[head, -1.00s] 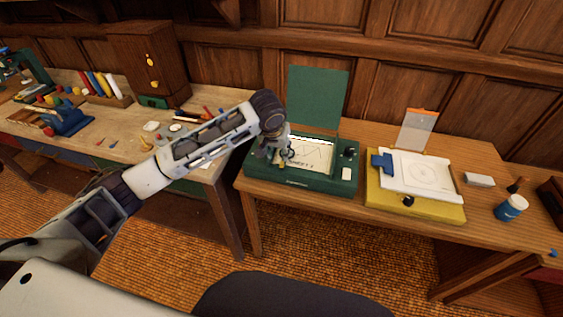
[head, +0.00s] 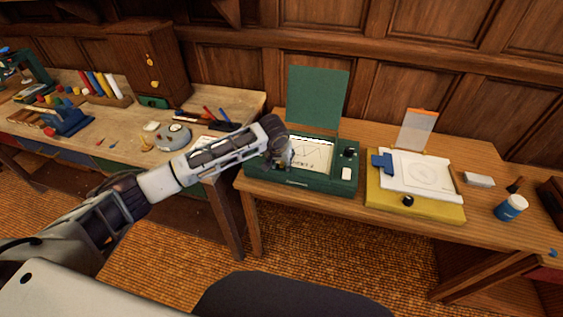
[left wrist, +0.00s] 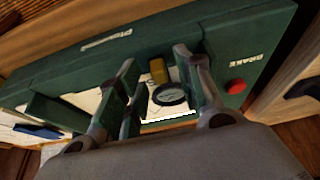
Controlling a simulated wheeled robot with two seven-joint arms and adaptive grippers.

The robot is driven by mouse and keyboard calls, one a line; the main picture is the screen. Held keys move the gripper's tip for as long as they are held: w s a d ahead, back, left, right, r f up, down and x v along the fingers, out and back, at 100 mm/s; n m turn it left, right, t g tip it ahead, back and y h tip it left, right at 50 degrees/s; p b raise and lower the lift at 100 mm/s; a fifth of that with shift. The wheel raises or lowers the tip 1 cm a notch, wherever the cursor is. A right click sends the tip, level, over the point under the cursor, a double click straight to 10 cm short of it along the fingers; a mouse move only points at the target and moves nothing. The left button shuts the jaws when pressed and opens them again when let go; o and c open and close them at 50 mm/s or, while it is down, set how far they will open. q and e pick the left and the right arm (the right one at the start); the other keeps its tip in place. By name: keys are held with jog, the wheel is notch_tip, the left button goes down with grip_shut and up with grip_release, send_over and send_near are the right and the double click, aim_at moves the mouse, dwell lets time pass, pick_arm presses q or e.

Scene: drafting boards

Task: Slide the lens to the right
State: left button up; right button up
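The lens (left wrist: 171,94), a dark round ring with a yellow block (left wrist: 158,71) beside it, lies over the paper sheet of the green drafting box (left wrist: 60,72). In the head view the green box (head: 300,180) has its lid raised, and my left gripper hides the lens. My left gripper (left wrist: 157,62) is open, with its fingers apart on either side of the lens and yellow block. Whether a finger touches them I cannot tell. In the head view my left gripper (head: 285,156) is at the left part of the box. My right gripper is not in view.
A red button (left wrist: 236,86) sits on the green box. A yellow board (head: 425,207) with a blue clip (head: 382,162) stands to its right, then a blue cup (head: 511,208). A cluttered bench (head: 70,133) is at the left.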

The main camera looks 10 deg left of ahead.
pick_arm(q)
jog(key=shift+c, duration=0.3)
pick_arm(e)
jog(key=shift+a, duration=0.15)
pick_arm(q)
grip_shut()
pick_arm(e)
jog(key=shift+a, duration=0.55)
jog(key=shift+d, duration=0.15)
